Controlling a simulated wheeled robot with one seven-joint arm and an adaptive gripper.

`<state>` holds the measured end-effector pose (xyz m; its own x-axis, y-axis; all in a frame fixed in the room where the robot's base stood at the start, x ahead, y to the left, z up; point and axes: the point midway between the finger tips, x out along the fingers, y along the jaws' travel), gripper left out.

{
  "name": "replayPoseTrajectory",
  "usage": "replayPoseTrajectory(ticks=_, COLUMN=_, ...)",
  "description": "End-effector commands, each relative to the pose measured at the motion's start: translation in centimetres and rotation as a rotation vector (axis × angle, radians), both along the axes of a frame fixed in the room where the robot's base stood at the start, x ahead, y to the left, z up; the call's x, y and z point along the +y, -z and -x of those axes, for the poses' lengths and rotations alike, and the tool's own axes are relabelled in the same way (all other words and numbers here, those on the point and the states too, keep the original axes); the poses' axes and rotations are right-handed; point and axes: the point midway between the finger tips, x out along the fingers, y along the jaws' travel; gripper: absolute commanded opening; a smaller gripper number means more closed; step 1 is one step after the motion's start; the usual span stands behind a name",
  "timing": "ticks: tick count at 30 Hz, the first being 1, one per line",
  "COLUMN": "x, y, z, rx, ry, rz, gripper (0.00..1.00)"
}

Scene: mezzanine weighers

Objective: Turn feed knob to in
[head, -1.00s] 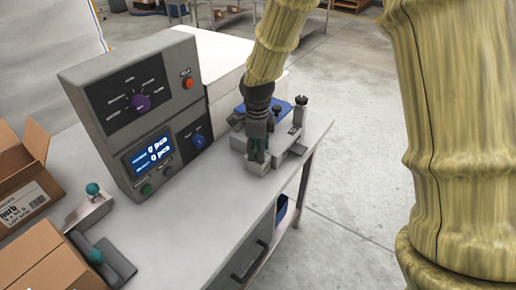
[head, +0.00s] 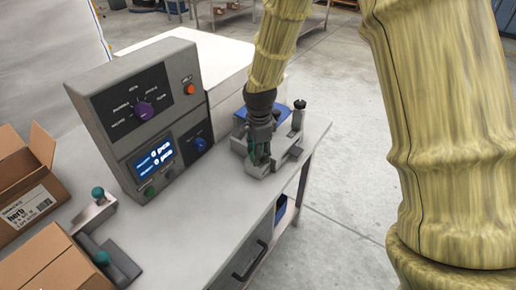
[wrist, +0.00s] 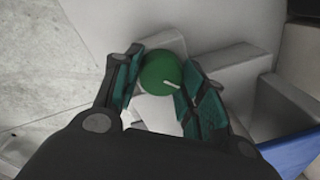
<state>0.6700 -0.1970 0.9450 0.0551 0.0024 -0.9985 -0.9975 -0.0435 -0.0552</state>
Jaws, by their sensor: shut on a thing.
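A round green knob (wrist: 160,72) with a white pointer line sits between the teal finger pads of my gripper (wrist: 161,62) in the wrist view. The pads close on it from both sides. In the head view my gripper (head: 261,158) reaches down to the grey fixture (head: 278,160) on the bench, and its fingers hide the knob there. The knob's position marks cannot be read. A blue knob (head: 200,145) and a purple knob (head: 144,109) are on the grey control box (head: 95,98), apart from my gripper.
The box's display (head: 154,158) is lit, with an orange button (head: 189,89) above. A bracket with teal balls (head: 98,192) and open cartons (head: 25,185) stand at the left. A black post knob (head: 299,104) rises behind the fixture. The bench (head: 195,215) is clear in front.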

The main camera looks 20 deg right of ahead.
Motion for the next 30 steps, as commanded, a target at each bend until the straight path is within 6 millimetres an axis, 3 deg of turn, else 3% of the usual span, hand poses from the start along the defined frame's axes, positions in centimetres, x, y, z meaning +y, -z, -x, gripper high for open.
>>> replayPoseTrajectory(ticks=30, x=-0.10, y=-0.17, z=-0.22, rx=0.000, ry=-0.966, rz=-0.001, gripper=0.17)
